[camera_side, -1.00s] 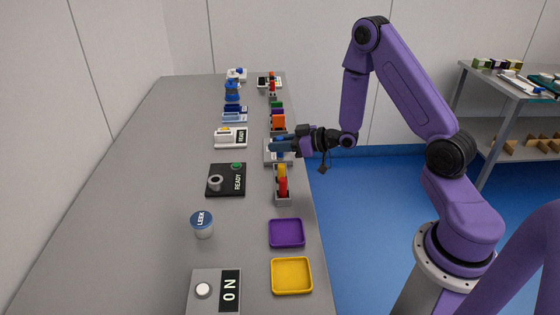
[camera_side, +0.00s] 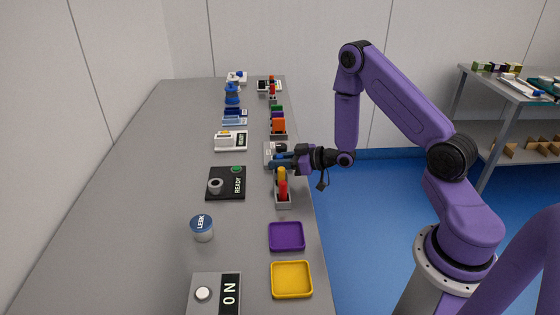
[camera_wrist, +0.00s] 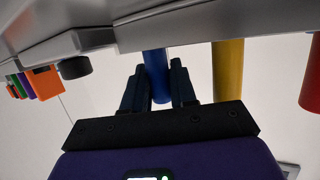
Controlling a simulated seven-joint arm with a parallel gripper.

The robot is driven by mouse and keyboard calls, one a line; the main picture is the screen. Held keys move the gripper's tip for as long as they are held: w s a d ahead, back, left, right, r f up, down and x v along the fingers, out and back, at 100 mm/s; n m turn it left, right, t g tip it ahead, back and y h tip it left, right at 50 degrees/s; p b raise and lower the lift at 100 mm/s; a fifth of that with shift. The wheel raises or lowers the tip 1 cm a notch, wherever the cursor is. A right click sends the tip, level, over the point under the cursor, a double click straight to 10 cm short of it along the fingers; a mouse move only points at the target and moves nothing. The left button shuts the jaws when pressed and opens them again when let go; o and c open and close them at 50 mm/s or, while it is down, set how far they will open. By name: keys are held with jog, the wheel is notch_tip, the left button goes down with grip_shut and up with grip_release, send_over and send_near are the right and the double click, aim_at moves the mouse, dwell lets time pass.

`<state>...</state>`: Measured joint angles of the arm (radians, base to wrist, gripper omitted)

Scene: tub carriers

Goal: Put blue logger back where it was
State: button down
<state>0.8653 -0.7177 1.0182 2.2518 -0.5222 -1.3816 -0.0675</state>
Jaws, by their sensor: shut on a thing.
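My gripper (camera_side: 281,161) is shut on the blue logger, at the far end of a small grey rack (camera_side: 283,204). In the wrist view the blue logger (camera_wrist: 157,78) is a blue cylinder between my two fingers (camera_wrist: 158,90). It stands in line with the yellow logger (camera_wrist: 228,70) and the red logger (camera_wrist: 312,75). Its end meets the grey rack edge in that view; I cannot tell whether it is seated. The yellow logger (camera_side: 282,174) and red logger (camera_side: 283,189) stand in the rack in the side view, where my fingers mostly hide the blue one.
A grey device (camera_side: 268,155) lies just beyond my gripper. A rack with an orange block (camera_side: 278,126) stands farther back. A black READY box (camera_side: 226,183), a LEEK jar (camera_side: 202,229), a purple tray (camera_side: 287,236) and a yellow tray (camera_side: 291,279) are nearer. The table's left side is clear.

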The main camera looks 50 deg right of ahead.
jog(key=c, duration=0.9)
grip_release()
jog(key=shift+r, duration=0.15)
jog(key=v, duration=0.7)
jog(key=shift+s+d, duration=0.15)
jog(key=shift+s, duration=0.1)
